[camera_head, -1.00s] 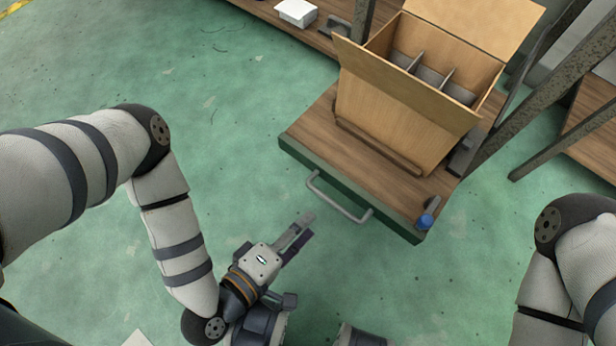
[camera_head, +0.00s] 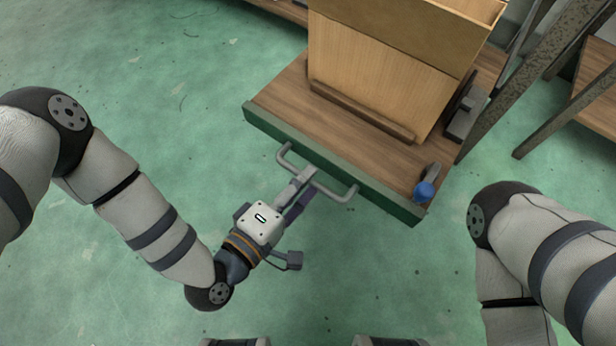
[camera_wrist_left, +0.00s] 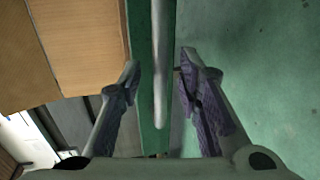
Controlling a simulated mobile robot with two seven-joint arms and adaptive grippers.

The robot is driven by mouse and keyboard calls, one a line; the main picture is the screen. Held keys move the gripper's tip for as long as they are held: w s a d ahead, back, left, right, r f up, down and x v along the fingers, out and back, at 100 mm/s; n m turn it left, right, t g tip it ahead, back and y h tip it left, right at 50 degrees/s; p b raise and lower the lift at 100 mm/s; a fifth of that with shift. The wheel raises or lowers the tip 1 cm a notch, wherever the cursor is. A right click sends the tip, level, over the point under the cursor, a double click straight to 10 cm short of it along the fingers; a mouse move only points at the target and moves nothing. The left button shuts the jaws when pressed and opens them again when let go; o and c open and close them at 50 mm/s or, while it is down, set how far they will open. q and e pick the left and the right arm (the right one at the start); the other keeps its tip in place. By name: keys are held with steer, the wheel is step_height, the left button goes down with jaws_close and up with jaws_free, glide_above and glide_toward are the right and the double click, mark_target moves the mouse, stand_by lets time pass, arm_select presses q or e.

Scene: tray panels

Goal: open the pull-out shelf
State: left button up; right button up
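The pull-out shelf is a wooden board (camera_head: 284,104) with a green front edge (camera_head: 330,160). A grey bar handle (camera_head: 338,193) is fixed to that front, and the handle also shows in the left wrist view (camera_wrist_left: 161,60). My left gripper (camera_head: 309,181) is at the middle of the handle. In the left wrist view my open left fingers (camera_wrist_left: 160,72) stand on either side of the bar, with a gap at each side; contact cannot be seen. My right arm is at the right, but its gripper is out of view.
A large cardboard box (camera_head: 375,75) stands on the shelf behind a low wooden strip (camera_head: 360,112). A blue knob (camera_head: 424,191) is at the shelf's right front corner. Metal posts (camera_head: 530,80) rise at the right. Green floor in front is clear.

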mark_target(322, 163)
arm_select(q)
steer(key=shift+x, duration=0.9)
arm_select(e)
steer(key=shift+f, duration=0.25)
arm_select(q)
jaws_close()
steer(key=shift+d, duration=0.1)
steer(key=shift+w+d+r, duration=0.1)
steer(key=shift+w+d, duration=0.05)
steer(key=shift+w, duration=0.15)
steer(key=x, duration=0.2)
steer(key=r+x, duration=0.1)
steer(key=x, duration=0.1)
steer(key=shift+w+d+f, duration=0.15)
steer(key=shift+f, duration=0.05)
arm_select(e)
steer(key=shift+w+d, duration=0.65)
steer(key=shift+w, duration=0.3)
